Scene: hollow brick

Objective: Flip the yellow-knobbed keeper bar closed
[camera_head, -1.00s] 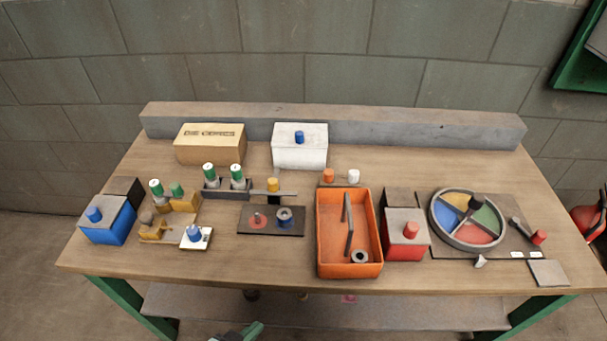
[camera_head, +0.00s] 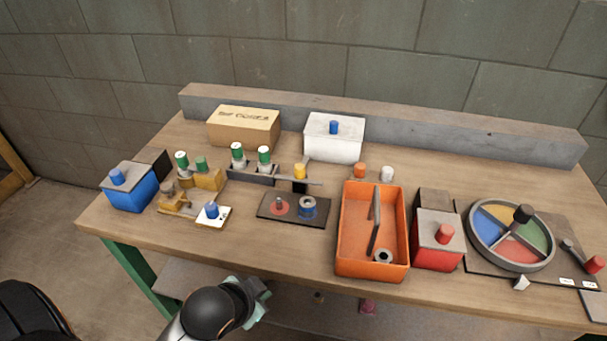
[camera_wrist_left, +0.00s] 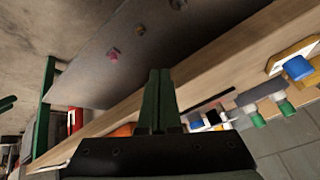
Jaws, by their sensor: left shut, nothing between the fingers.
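The keeper bar (camera_head: 316,182) is a thin grey bar with a yellow knob (camera_head: 300,171) at the back of a dark plate (camera_head: 292,221). On the plate are a red disc with a small peg (camera_head: 280,206) and a blue-and-grey ring (camera_head: 308,207). My left gripper (camera_head: 262,290) is in front of the table's front edge, well short of the plate. In the left wrist view its fingers (camera_wrist_left: 159,90) are together and empty. My right gripper is not in view.
An orange bin (camera_head: 344,240) stands right of the plate. A white card with a blue knob (camera_head: 212,213) lies to its left. Green-capped cylinders (camera_head: 264,157) stand behind left, and a white box (camera_head: 334,137) stands at the back. The table front before the plate is clear.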

